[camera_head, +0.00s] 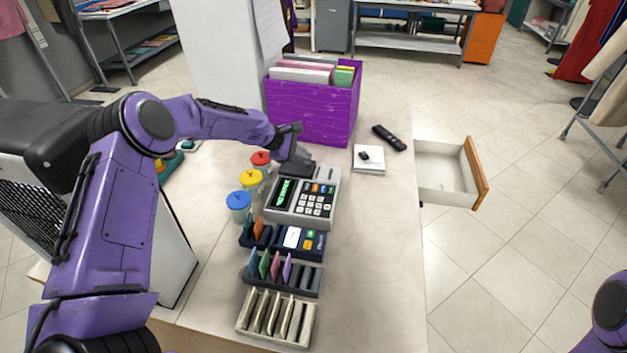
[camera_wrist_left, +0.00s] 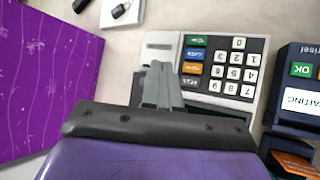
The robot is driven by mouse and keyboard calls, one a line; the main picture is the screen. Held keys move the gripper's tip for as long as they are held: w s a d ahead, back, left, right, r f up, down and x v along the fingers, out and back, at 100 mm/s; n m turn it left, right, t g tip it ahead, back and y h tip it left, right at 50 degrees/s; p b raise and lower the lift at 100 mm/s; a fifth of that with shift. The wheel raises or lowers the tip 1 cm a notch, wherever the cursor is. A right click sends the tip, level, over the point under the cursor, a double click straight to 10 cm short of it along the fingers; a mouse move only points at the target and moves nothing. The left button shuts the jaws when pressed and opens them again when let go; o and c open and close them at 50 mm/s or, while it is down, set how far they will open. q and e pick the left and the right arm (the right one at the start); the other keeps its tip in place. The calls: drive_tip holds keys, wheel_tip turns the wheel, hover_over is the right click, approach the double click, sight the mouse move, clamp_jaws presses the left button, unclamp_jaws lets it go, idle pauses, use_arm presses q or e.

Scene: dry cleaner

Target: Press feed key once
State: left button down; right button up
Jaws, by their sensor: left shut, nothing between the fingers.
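A grey cash register (camera_head: 327,210) stands on the counter, with a green-lit display (camera_head: 284,194), a white number keypad and a row of coloured keys (camera_head: 319,188). My left gripper (camera_head: 303,158) is shut and empty at the register's far end. Its fingertips (camera_wrist_left: 158,66) appear beside the coloured keys; contact cannot be told. The gripper hides part of the register. My right gripper is out of view.
A purple box of folders (camera_head: 311,118) stands behind the register. Lidded jars (camera_head: 239,207) are at its left. A card terminal (camera_head: 303,240) and card racks (camera_head: 288,278) are in front. An open drawer (camera_head: 448,186) juts out right. The counter's right front is clear.

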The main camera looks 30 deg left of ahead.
sight(304, 188)
use_arm(q)
drive_tip(key=f+b, duration=0.3)
drive_tip(key=shift+s+d, duration=0.3)
drive_tip(key=shift+d, duration=0.05)
wheel_tip(304, 188, down, 5)
drive_tip(key=b, duration=0.4)
drive_tip(key=shift+s, duration=0.15)
drive_tip(key=shift+f, duration=0.1)
drive_tip(key=shift+a, duration=0.1)
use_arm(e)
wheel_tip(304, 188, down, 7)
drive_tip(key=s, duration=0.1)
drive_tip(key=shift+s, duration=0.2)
use_arm(q)
drive_tip(key=shift+s, duration=0.1)
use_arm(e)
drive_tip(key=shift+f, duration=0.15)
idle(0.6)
use_arm(q)
drive_tip(key=shift+f+b, duration=0.3)
drive_tip(key=shift+b, duration=0.05)
